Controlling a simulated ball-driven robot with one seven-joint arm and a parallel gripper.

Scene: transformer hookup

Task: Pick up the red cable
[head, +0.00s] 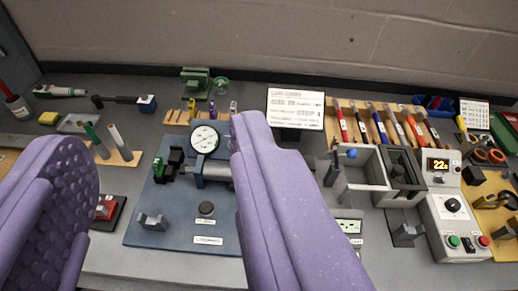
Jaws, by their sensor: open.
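My gripper (158,138) shows as two purple fingers spread wide, one at the far left and one in the middle. It is open with nothing between the fingertips; the workbench lies beyond them. Several coloured cables or leads lie side by side on a wooden rack (334,104) at the back right. The leftmost one looks red (341,124) and is the likely red cable, but other reddish and orange ones lie farther right. The rack is right of both fingers and farther back. The right finger hides part of the bench.
A blue plate (140,232) with a dial gauge (205,140) stands between and behind the fingers. A white card (296,108) stands left of the rack.

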